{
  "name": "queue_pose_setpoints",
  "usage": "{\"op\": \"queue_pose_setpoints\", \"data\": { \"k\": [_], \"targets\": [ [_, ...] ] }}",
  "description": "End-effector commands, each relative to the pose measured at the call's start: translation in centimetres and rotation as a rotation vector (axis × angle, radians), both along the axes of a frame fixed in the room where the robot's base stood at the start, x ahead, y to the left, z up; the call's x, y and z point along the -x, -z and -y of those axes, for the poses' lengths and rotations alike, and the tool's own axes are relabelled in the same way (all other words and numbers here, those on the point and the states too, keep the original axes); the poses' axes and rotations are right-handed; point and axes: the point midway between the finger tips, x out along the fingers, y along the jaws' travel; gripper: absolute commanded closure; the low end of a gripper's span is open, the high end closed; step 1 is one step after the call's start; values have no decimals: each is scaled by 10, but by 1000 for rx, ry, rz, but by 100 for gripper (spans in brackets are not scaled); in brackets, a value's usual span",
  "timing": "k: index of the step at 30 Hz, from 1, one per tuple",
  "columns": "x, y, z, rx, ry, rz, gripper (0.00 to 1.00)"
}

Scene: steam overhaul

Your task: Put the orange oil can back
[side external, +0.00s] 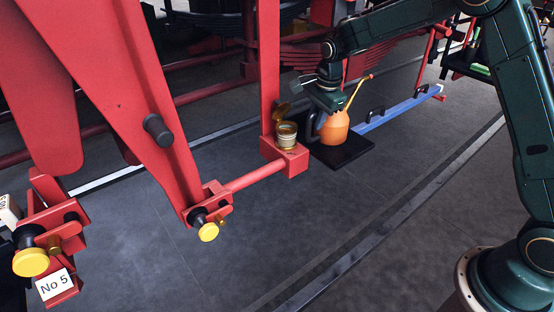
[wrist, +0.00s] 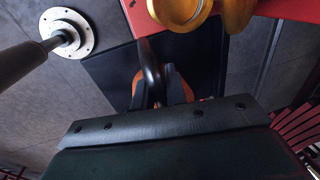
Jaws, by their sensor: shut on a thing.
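The orange oil can (side external: 334,127), with a long thin spout rising to the right, is upright at the black tray (side external: 350,154) on the floor. I cannot tell whether its base touches the tray or hovers just above it. My gripper (side external: 317,114) is shut on the can's black handle, on the can's left side. In the wrist view the black handle (wrist: 150,66) shows in front of my gripper (wrist: 157,98), with the orange body (wrist: 177,88) partly hidden behind it. The tray (wrist: 108,72) shows dark around it there.
A brass cup with an open lid (side external: 286,134) stands on a red block (side external: 287,156) just left of the can. Red rods (side external: 270,70) rise close by. A blue bar with black handles (side external: 402,110) lies to the right. The floor in front is clear.

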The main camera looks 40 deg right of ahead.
Motion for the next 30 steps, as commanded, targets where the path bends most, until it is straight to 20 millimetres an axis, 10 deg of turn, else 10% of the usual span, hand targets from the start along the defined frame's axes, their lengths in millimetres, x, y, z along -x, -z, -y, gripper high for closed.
{"op": "queue_pose_setpoints", "data": {
  "k": [12, 16, 30],
  "targets": [
    [-1, 2, 0, 0, 0, 3, 100],
    [0, 3, 0, 0, 0, 1, 65],
    [0, -2, 0, 0, 0, 2, 65]
  ]
}}
